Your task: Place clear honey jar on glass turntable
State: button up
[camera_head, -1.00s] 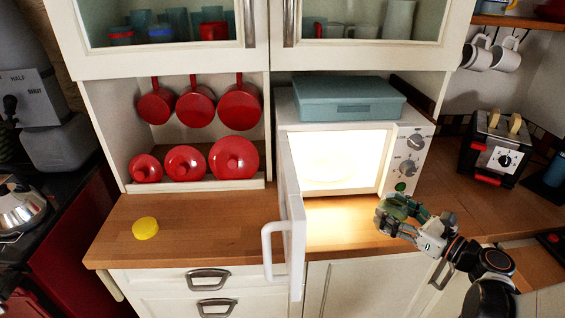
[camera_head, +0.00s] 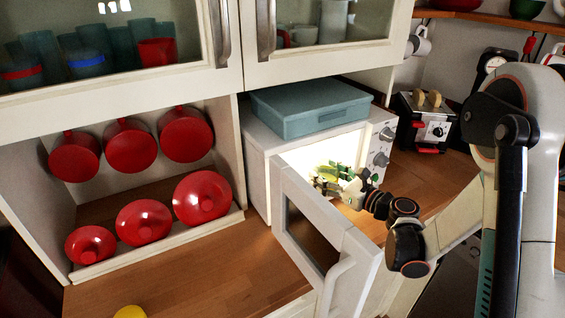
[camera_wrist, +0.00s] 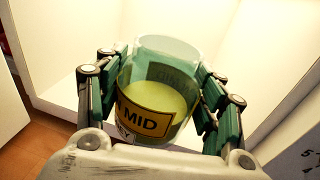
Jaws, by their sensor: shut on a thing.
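The clear honey jar (camera_wrist: 165,92) is see-through, with yellowish-green contents and a yellow label that reads "MID" in part. My gripper (camera_head: 333,180) is shut around the jar, with green-padded fingers on both sides of it in the wrist view. The jar looks roughly upright and tilted a little in that view. My gripper is at the lit opening of the white microwave (camera_head: 381,155); how deep it reaches in, I cannot tell. The glass turntable cannot be made out in the glare and behind my gripper.
The microwave door (camera_head: 328,232) stands open to the left of my arm, close to it. A blue-grey box (camera_head: 310,108) lies on top of the microwave. A toaster (camera_head: 427,122) stands to the right. A yellow lid (camera_head: 130,312) lies on the wooden counter (camera_head: 215,275).

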jog(key=x, duration=0.5)
jog(key=b+x, duration=0.1)
jog(key=x, duration=0.5)
jog(key=shift+r+b, duration=0.15)
jog(key=shift+b, duration=0.15)
jog(key=x, duration=0.2)
jog(key=f+b+x, duration=0.1)
jog(key=x, duration=0.1)
jog(key=shift+w+a, duration=0.15)
jog(key=shift+f+b, duration=0.15)
jog(key=shift+b, duration=0.15)
jog(key=shift+f, duration=0.1)
jog(key=o, duration=1.5)
jog(key=shift+o, duration=0.2)
